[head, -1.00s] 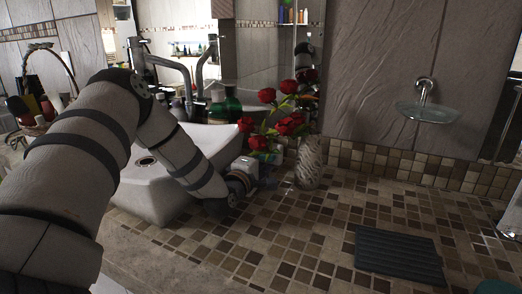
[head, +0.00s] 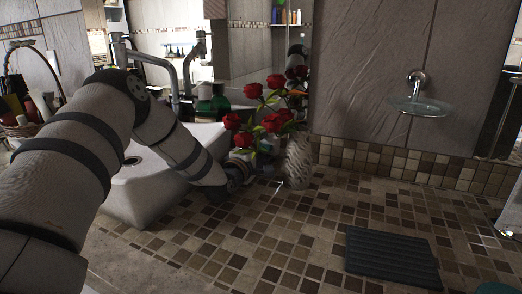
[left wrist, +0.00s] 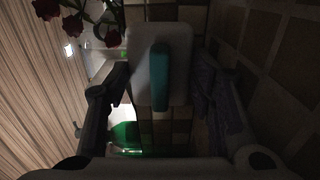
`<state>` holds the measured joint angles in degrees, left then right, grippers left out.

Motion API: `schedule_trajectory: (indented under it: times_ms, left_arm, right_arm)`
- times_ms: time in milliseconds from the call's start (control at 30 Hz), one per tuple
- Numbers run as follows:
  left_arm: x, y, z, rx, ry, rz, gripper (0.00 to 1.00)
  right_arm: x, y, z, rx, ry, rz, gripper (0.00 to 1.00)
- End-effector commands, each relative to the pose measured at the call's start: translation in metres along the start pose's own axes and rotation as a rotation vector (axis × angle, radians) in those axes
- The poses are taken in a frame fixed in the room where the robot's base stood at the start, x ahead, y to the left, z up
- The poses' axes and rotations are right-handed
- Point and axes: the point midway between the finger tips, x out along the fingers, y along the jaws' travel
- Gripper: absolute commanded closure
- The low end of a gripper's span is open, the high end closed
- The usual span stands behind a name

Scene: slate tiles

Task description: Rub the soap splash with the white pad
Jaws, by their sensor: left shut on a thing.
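My left gripper (left wrist: 160,105) is shut on the white pad (left wrist: 138,65), which has a teal strip (left wrist: 160,75) along its middle. In the left wrist view the pad lies between the two fingers, with tiles behind it. In the head view my left gripper (head: 258,174) is low over the tiled counter, between the white basin and the vase; the pad is hard to make out there. I cannot clearly pick out the soap splash; small pale marks show on the tiles near the gripper. My right gripper is not in view.
A patterned vase (head: 298,162) with red roses (head: 272,122) stands close beside the gripper. The white basin (head: 140,190) is on the left. A dark ribbed mat (head: 392,258) lies at the front right. A glass dish (head: 420,106) is on the wall. The middle tiles are clear.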

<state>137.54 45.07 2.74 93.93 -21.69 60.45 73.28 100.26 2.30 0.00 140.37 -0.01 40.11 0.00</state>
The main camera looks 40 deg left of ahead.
Motion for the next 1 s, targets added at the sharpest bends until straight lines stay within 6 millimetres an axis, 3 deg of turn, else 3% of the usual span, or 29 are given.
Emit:
schedule_trajectory:
  times_ms: [1000]
  left_arm:
    - [0.016,-0.002,0.0,0.001,-0.001,-0.002,0.77]
  right_arm:
    - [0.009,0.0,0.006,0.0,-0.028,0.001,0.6]
